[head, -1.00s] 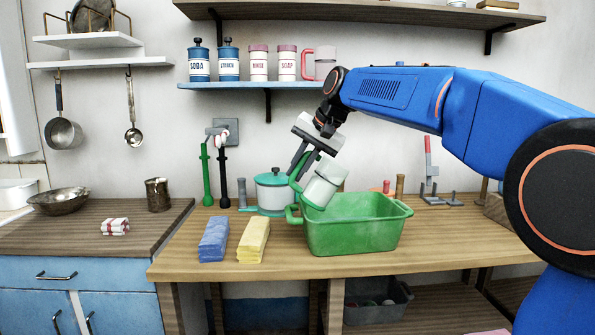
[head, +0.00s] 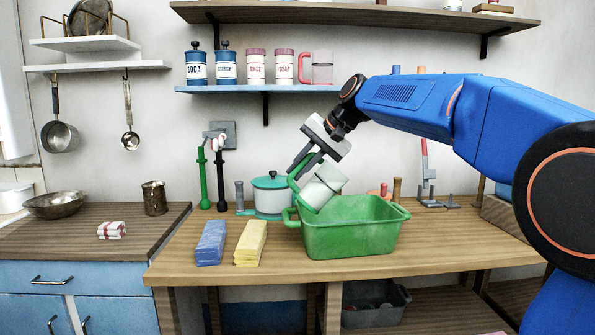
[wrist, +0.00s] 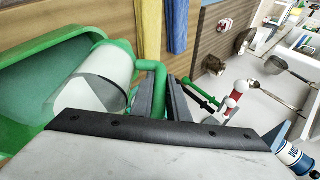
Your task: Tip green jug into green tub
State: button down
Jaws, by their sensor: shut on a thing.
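The green jug (head: 325,186) has a whitish clear body and a green handle; it is tilted over the left part of the green tub, its lower end near or inside the rim. My gripper (head: 299,166) is shut on the jug's green handle, above the tub's left side. The green tub (head: 352,238) stands on the wooden counter. In the wrist view the jug (wrist: 106,72) lies tilted over the tub (wrist: 30,82), with the handle between my gripper's fingers (wrist: 160,92). I cannot tell whether anything is pouring out, and the jug's mouth is not clear.
A blue cloth (head: 211,242) and a yellow cloth (head: 250,242) lie left of the tub. A shelf with canisters (head: 255,89) hangs above. The counter's front right is clear.

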aim_at(324, 163)
jog(key=shift+d, duration=0.1)
dwell(0.5)
jog(key=shift+d+r+y, duration=0.45)
jog(key=shift+d+y, duration=0.2)
jog(key=shift+y, duration=0.35)
jog(key=shift+d+m, duration=0.1)
jog(key=shift+m, duration=0.2)
dwell(0.5)
jog(key=shift+d+y, duration=0.8)
jog(key=shift+y, duration=0.2)
jog(key=shift+r, duration=0.1)
dwell(0.7)
jog(key=shift+w+d+m+y, duration=0.1)
jog(key=shift+d+m+y, duration=0.3)
jog(key=shift+d+y, duration=0.4)
jog(key=shift+d+t, duration=0.1)
jog(key=shift+t, duration=0.2)
